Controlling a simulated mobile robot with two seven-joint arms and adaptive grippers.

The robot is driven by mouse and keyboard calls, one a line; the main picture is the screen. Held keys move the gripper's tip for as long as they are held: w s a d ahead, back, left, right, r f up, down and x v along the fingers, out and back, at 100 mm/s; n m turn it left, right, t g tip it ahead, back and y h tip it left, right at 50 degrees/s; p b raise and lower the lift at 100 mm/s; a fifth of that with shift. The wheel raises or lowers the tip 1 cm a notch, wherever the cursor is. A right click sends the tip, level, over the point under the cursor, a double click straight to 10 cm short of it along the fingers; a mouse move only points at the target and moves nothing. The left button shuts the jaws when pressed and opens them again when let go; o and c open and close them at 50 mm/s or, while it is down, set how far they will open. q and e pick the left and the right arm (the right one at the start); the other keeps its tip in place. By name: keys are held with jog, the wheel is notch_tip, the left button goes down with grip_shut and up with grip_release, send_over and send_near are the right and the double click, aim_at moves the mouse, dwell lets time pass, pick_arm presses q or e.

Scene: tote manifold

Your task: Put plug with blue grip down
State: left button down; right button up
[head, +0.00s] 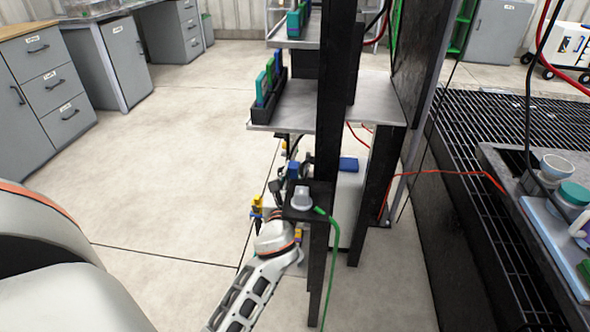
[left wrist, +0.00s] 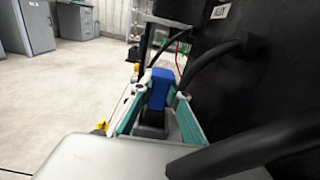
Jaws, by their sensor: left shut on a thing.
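The plug with the blue grip (left wrist: 160,88) stands between the fingers of my left gripper (left wrist: 163,92) in the left wrist view. Its lower part is dark. In the head view the blue grip (head: 293,170) shows small beside the black rack post. My left gripper (head: 286,184) is shut on it there, partly hidden by my own wrist and the rack parts. What lies directly beneath the plug is hidden. My right gripper is in neither view.
A black rack post (head: 328,120) stands close to my left gripper. A dark bracket with a grey knob (head: 302,197) and a green hose (head: 334,260) is just in front. A metal shelf (head: 380,98) is above. A dark panel (left wrist: 270,75) fills the right of the wrist view. Open floor (head: 170,150) lies left.

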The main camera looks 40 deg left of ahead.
pick_arm(q)
jog(key=shift+f, duration=0.6)
jog(key=shift+s+r, duration=0.1)
jog(key=shift+r, duration=0.35)
jog(key=shift+f, duration=0.75)
jog(key=c, duration=2)
grip_release()
jog(key=shift+r, duration=0.1)
jog(key=shift+o, duration=0.2)
